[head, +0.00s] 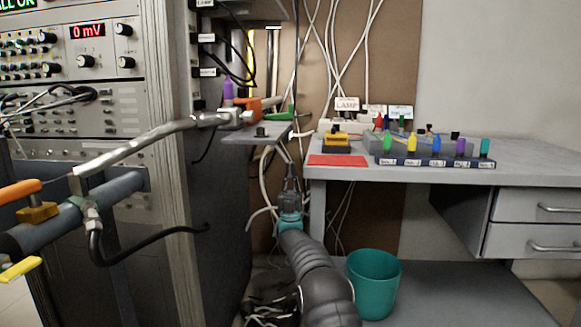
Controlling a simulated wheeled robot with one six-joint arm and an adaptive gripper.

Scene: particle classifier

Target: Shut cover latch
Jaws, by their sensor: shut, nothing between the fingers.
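My gripper (290,186) is dark with a teal ring, at the end of my dark grey arm. It points up and away, its thin fingers shut and empty, below a small grey shelf plate (252,138) and left of the table. No part is clearly recognisable as the cover latch. An orange fitting (246,106) with a purple piece sits at the far end of a bent silver tube (145,141), above and left of my gripper. At the left edge, a blue-grey pipe (62,224) carries an orange handle (19,191) and a yellow tab (20,268).
An instrument rack (95,75) fills the left. Loose cables hang behind my gripper and lie on the floor.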

